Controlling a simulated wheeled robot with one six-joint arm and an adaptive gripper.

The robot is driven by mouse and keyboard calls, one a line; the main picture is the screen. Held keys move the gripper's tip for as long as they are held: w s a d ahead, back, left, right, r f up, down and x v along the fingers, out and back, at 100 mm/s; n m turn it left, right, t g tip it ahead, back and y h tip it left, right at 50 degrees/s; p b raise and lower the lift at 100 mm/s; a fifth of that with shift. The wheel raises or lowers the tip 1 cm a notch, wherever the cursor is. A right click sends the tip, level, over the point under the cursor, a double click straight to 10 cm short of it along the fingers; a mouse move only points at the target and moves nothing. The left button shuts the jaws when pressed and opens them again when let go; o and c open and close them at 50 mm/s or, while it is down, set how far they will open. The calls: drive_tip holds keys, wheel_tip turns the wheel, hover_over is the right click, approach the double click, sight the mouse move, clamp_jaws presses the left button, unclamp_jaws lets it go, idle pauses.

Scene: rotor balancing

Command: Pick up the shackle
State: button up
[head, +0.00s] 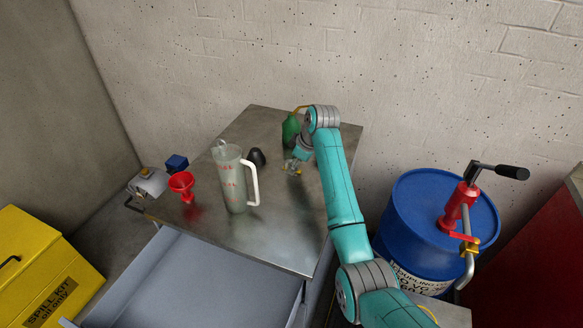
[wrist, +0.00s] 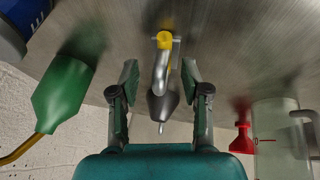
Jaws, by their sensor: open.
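The shackle shows in the wrist view as a silver metal body with a yellow pin end (wrist: 164,41), lying on the metal tabletop (head: 285,225). My gripper (wrist: 160,76) is open, with one finger on each side of the shackle's line and visible gaps to both. In the head view my gripper (head: 293,164) is low over the far right part of the table. A small yellow bit shows beside it there, and my gripper and wrist partly hide that spot. I cannot tell whether the fingers touch the table.
A dark cone-shaped thing (head: 256,157) stands just left of my gripper. A green oil can (head: 290,131) is close behind it. A clear jug (head: 233,185), red funnel (head: 181,184) and blue block (head: 177,162) stand further left. The table's front right is clear.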

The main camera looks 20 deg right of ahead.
clamp_jaws()
idle(0.3)
